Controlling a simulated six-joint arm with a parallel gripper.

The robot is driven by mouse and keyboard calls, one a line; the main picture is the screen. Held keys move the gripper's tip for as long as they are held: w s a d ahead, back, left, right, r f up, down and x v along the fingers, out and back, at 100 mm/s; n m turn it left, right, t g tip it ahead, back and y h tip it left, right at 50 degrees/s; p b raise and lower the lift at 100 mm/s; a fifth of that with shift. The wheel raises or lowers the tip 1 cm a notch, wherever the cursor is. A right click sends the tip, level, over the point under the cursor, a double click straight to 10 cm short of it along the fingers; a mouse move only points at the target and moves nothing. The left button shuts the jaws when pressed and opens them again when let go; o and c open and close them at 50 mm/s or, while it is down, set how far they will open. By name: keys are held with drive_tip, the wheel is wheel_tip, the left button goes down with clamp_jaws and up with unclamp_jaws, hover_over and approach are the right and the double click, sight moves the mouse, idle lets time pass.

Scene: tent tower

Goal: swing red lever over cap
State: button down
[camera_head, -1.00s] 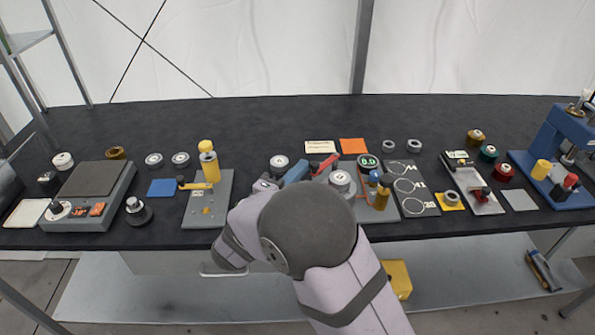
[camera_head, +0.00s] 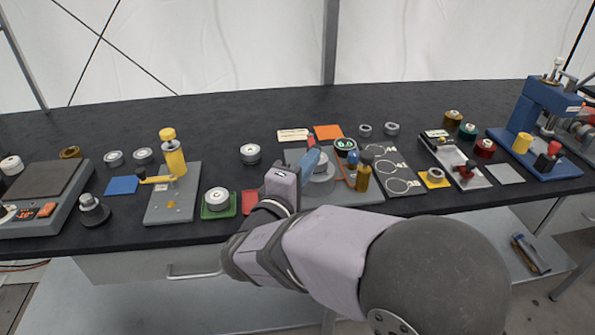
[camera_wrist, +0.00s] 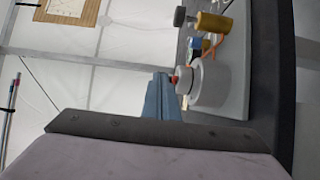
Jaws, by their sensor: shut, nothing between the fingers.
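My gripper (camera_head: 313,154) is shut and empty, its blue fingers beside the white-grey cylinder with the cap (camera_head: 321,168). In the wrist view the blue fingertips (camera_wrist: 161,82) are close to the cylinder (camera_wrist: 207,84). In the head view a red strip, likely the lever (camera_head: 295,138), shows behind the fingers, by the white card. The fingers and wrist hide part of the lever and the cylinder's left side.
On the same grey plate (camera_head: 345,194) stand a brass cylinder (camera_head: 363,180) and a round green-lit gauge (camera_head: 345,144), close right of my fingers. A yellow-handled fixture (camera_head: 174,157) and a green tray (camera_head: 233,211) lie left. The table's back strip is clear.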

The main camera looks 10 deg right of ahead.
drive_tip(key=shift+s+d+b, duration=0.1)
drive_tip(key=shift+d+b, duration=0.35)
drive_tip(key=shift+d, duration=0.2)
drive_tip(key=s+a+b, duration=0.2)
drive_tip(key=s, duration=0.9)
drive_tip(key=shift+s, duration=0.3)
